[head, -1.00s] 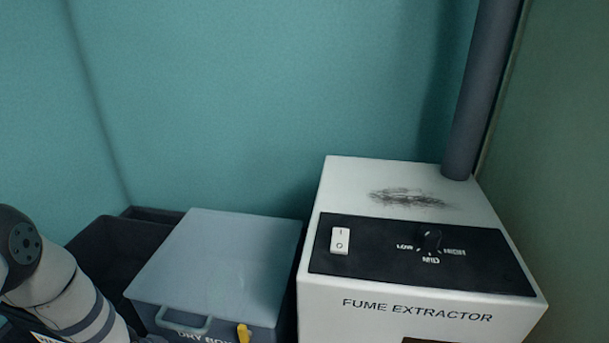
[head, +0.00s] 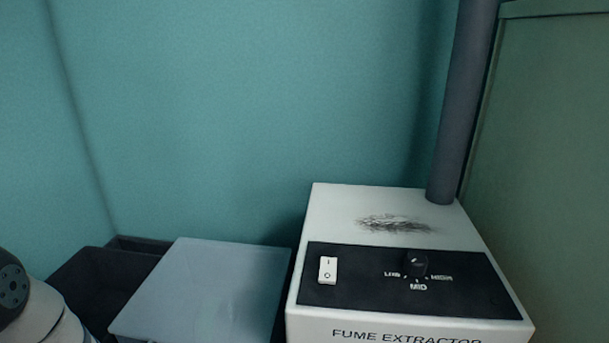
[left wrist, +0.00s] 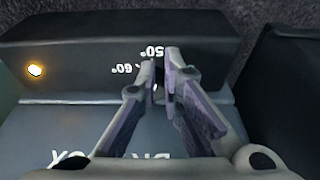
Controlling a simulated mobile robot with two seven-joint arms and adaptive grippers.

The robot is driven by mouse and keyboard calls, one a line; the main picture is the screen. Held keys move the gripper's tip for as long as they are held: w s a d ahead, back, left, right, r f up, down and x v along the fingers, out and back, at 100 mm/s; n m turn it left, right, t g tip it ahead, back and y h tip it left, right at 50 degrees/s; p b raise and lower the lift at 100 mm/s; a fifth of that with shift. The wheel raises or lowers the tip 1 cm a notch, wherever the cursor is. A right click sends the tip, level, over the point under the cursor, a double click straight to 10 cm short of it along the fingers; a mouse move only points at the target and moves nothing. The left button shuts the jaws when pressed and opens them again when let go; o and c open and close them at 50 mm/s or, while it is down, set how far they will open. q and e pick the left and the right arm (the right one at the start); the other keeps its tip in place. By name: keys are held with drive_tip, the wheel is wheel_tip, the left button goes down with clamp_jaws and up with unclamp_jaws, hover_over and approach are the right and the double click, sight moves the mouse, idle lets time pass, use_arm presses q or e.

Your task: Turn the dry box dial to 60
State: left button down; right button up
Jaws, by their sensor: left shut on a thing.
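The dry box (head: 205,290) is a blue-grey box at the lower left of the head view; only its top shows there. In the left wrist view its dark control strip (left wrist: 80,48) carries upside-down white marks, 50° and 60°. My left gripper (left wrist: 161,70) is at this strip, shut on the small dark dial (left wrist: 159,80), which is mostly hidden between the fingers. The dial's pointer setting cannot be made out. My left arm shows at the lower left edge of the head view. My right gripper is not in view.
A white fume extractor (head: 385,207) with a switch, a knob and a grey pipe (head: 460,100) stands right of the dry box. A dark bin (head: 105,285) is at its left. A glowing yellow lamp (left wrist: 35,70) is on the strip.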

use_arm(q)
drive_tip(key=shift+s+d+f+p, duration=0.15)
drive_tip(key=shift+d+p, duration=0.1)
drive_tip(key=shift+d, duration=0.4)
drive_tip(key=shift+s+d+r+p, duration=0.1)
drive_tip(key=shift+d+p, duration=0.15)
drive_tip(key=shift+d, duration=0.4)
drive_tip(key=shift+s+d+p, duration=0.1)
drive_tip(key=shift+s+p, duration=0.25)
drive_tip(key=shift+s, duration=0.1)
drive_tip(key=shift+w+r+p, duration=0.1)
drive_tip(key=shift+r+p, duration=0.3)
drive_tip(key=r+p, duration=0.2)
drive_tip(key=r, duration=0.1)
drive_tip(key=r+p, duration=0.1)
drive_tip(key=r, duration=0.1)
drive_tip(key=shift+w+a+r, duration=0.1)
drive_tip(key=shift+a, duration=0.15)
